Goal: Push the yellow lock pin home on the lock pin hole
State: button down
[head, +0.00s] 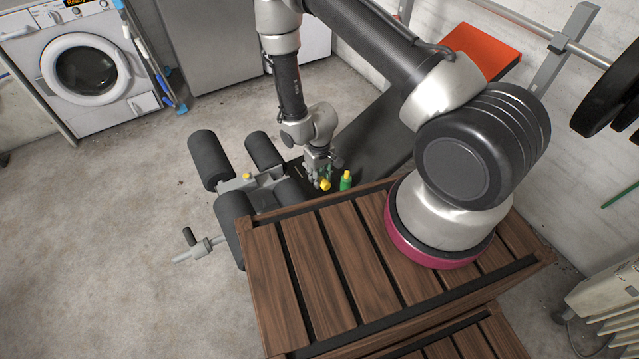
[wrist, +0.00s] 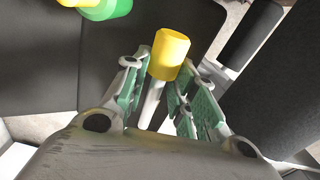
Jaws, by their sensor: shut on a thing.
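The yellow lock pin (wrist: 169,54) has a yellow cylindrical head and a pale grey shank. In the wrist view it sits between the green-padded fingers of my gripper (wrist: 163,82), which is shut on it. In the head view the yellow head (head: 326,185) shows just below my gripper (head: 319,177), over the dark bench pad. The shank points back toward the palm in the wrist view, and its lower end is hidden. I cannot make out the lock pin hole in either view. A small yellow part (head: 248,176) sits on the bench's grey frame, left of my gripper.
A green bottle with a yellow cap (head: 346,181) stands close to the right of my gripper; it also shows in the wrist view (wrist: 105,8). Black foam rollers (head: 209,159) stick out on the left. A slatted wooden crate (head: 310,270) is in front.

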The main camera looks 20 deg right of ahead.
jog(key=shift+f, duration=1.85)
jog(key=c, duration=1.1)
grip_release()
jog(key=shift+f, duration=0.15)
jog(key=shift+c, duration=0.2)
